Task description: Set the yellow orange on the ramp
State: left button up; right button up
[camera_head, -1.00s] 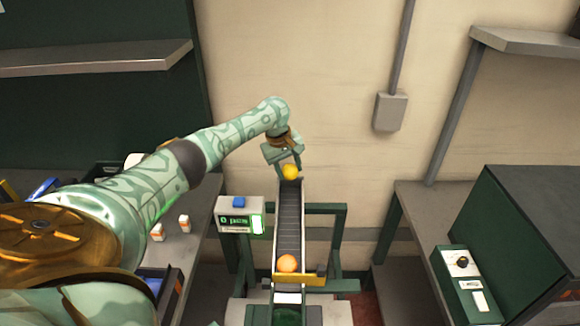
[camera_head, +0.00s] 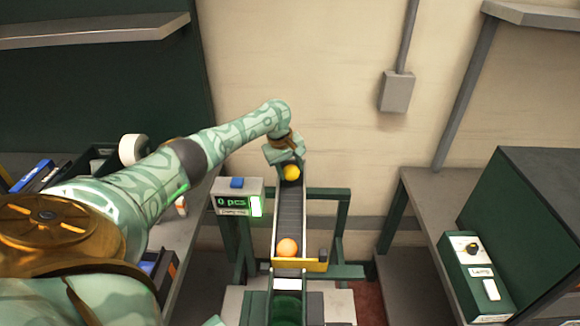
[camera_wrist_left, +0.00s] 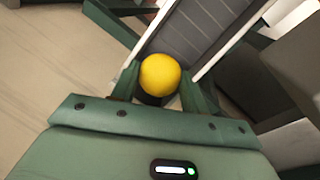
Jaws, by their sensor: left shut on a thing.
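The yellow orange (camera_head: 291,173) is at the upper end of the ramp (camera_head: 291,212), a grey sloping chute with pale side rails. My left gripper (camera_head: 288,160) is shut on the yellow orange. In the left wrist view the yellow orange (camera_wrist_left: 160,75) sits between the two green fingers (camera_wrist_left: 158,90), with the ramp (camera_wrist_left: 196,28) just beyond it. I cannot tell whether the orange touches the ramp surface.
A second, orange-coloured fruit (camera_head: 287,247) rests at the ramp's lower end against a yellow bar (camera_head: 300,265). A counter box (camera_head: 237,204) reading "0 pcs" stands left of the ramp. A green machine with a control panel (camera_head: 475,275) stands at right.

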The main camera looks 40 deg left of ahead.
pick_arm(q)
jog(key=o, duration=1)
jog(key=shift+o, duration=0.4)
jog(key=shift+d, duration=0.1)
jog(key=p+v, duration=0.4)
jog(key=shift+w+r, duration=0.15)
jog(key=shift+w, duration=0.05)
jog(key=shift+w+r+p, duration=0.15)
jog(key=shift+r+p, duration=0.6)
jog(key=shift+p, duration=0.15)
notch_tip(320, 180, up, 4)
jog(key=p, duration=0.3)
jog(key=shift+d+f+p, duration=0.1)
jog(key=shift+f+p, duration=0.15)
jog(key=shift+p, duration=0.1)
